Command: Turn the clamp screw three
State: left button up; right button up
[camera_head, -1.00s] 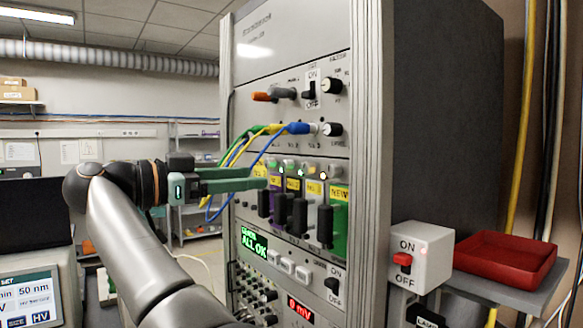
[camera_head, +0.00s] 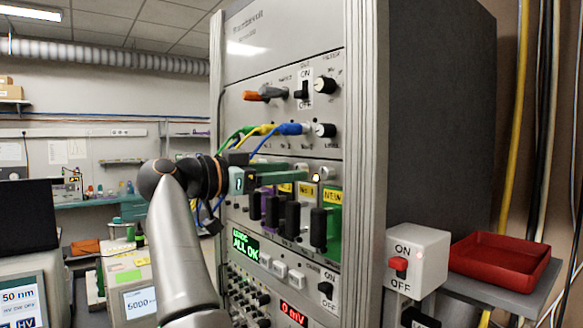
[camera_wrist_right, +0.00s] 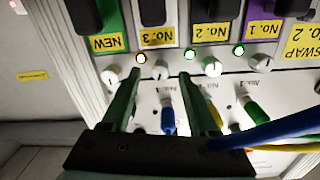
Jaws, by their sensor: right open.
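The row of small white clamp screws shows in the right wrist view, which looks upside down at the panel. The screw beside the No. 3 label (camera_wrist_right: 160,69) lies between the two fingertips of my right gripper (camera_wrist_right: 160,76). The fingers are open on either side of it, and I cannot tell whether they touch it. In the head view the green right gripper (camera_head: 300,172) reaches in from the left along the panel, above the black-handled modules, and hides most of the screws. My left gripper is not in view.
Plugs with green, yellow and blue cables (camera_head: 290,129) sit close above the gripper. Black module handles (camera_head: 319,228) stick out below. An ON/OFF switch box (camera_head: 417,255) and a red tray (camera_head: 500,258) are at the right of the rack.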

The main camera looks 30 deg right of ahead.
jog(key=shift+w+d, duration=0.1)
jog(key=shift+d, duration=0.8)
grip_shut()
